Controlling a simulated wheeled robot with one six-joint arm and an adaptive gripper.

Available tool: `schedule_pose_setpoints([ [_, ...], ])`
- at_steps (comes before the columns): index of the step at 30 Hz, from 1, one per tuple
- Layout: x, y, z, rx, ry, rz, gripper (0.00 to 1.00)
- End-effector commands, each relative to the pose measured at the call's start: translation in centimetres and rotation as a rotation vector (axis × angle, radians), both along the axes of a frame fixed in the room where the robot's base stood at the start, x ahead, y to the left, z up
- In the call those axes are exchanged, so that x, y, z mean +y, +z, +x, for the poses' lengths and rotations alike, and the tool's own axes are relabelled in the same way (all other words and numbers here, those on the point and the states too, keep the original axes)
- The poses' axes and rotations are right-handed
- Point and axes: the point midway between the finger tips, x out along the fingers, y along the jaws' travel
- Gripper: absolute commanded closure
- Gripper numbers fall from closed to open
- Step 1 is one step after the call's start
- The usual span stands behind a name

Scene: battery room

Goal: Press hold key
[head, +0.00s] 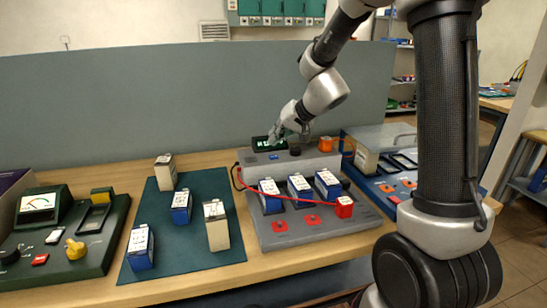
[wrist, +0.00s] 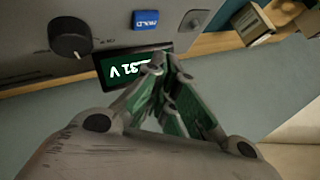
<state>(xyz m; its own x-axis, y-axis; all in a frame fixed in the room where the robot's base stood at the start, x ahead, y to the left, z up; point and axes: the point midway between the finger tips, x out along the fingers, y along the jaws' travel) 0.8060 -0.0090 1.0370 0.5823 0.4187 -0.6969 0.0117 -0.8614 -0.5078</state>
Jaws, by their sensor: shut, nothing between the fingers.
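The blue hold key (wrist: 146,19), with white lettering, sits on the grey meter panel in the wrist view. In the head view a small blue key (head: 274,157) shows on the panel's front, below the display. My gripper (wrist: 166,58) is shut and empty. Its fingertips overlap the right end of the lit display (wrist: 120,68), apart from the key in the picture. In the head view my gripper (head: 275,137) is over the display (head: 260,144). Whether the fingertips touch the panel I cannot tell.
A black knob (wrist: 70,38) is beside the display. In front of the meter, blue batteries (head: 300,187) stand in the grey tester (head: 310,237), with a red cable and red block (head: 344,207). A green mat (head: 170,255) with several batteries lies left. The grey partition (head: 130,110) rises behind.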

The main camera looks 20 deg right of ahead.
Motion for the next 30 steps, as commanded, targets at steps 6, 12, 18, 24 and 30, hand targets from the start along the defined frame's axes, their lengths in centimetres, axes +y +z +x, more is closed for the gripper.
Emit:
schedule_pose_setpoints([
  [6, 0.1, 2.1, 0.0, -0.003, 0.003, 0.0, 1.0],
  [12, 0.0, 2.7, 0.0, -0.001, 0.0, -0.001, 1.0],
  [18, 0.0, 2.7, 0.0, -0.001, 0.0, -0.001, 1.0],
  [24, 0.0, 2.7, 0.0, 0.0, 0.001, -0.001, 1.0],
  [30, 0.1, 2.6, -0.1, 0.017, -0.018, 0.022, 1.0],
])
